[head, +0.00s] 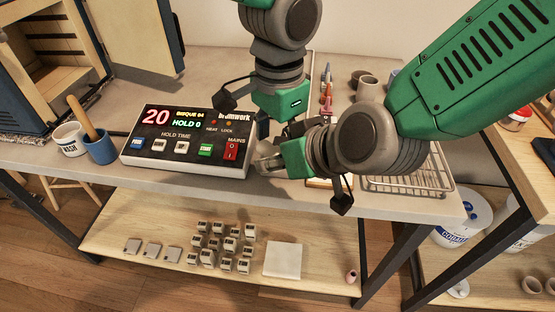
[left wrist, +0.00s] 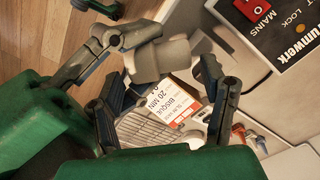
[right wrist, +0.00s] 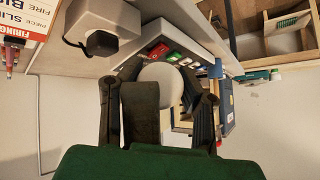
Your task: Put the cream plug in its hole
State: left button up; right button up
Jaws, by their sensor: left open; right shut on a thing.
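The cream plug (right wrist: 160,82) shows as a pale rounded end between the fingers of my right gripper (right wrist: 158,105), which is shut on it. In the left wrist view the plug (left wrist: 172,60) looks like a pale stepped block at the right fingertips. My left gripper (left wrist: 165,100) is open, its fingers spread on either side below the plug; I cannot tell whether they touch it. In the head view my left gripper (head: 263,128) points down beside the control box, close to my right gripper (head: 266,156), which points left. I cannot make out the plug's hole.
The control box (head: 185,142) with its red mains switch stands just left of my grippers. An open kiln cabinet (head: 70,50), a blue cup (head: 100,148) and a white mug (head: 69,138) are farther left. A wire rack (head: 410,182) lies right.

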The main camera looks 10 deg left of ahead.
pick_arm(q)
jog(key=r, duration=0.6)
jog(key=shift+d, duration=0.2)
jog(key=shift+a, duration=0.3)
jog(key=s+a+f+g+h, duration=0.1)
jog(key=s+a+f, duration=0.1)
jog(key=a+f, duration=0.6)
jog(key=s+a+f+h, duration=0.1)
jog(key=s+a+f, duration=0.2)
jog(key=f, duration=0.8)
jog(key=s+a+f+n+y, duration=0.1)
jog(key=s+a+f+n, duration=0.2)
jog(key=s+f, duration=0.5)
jog(key=s+a+f+n+t+y, duration=0.1)
jog(key=s+a+f+n, duration=0.3)
jog(key=s+f, duration=0.5)
jog(key=shift+s+a+t, duration=0.25)
jog(key=shift+a+t, duration=0.05)
jog(key=shift+a, duration=0.9)
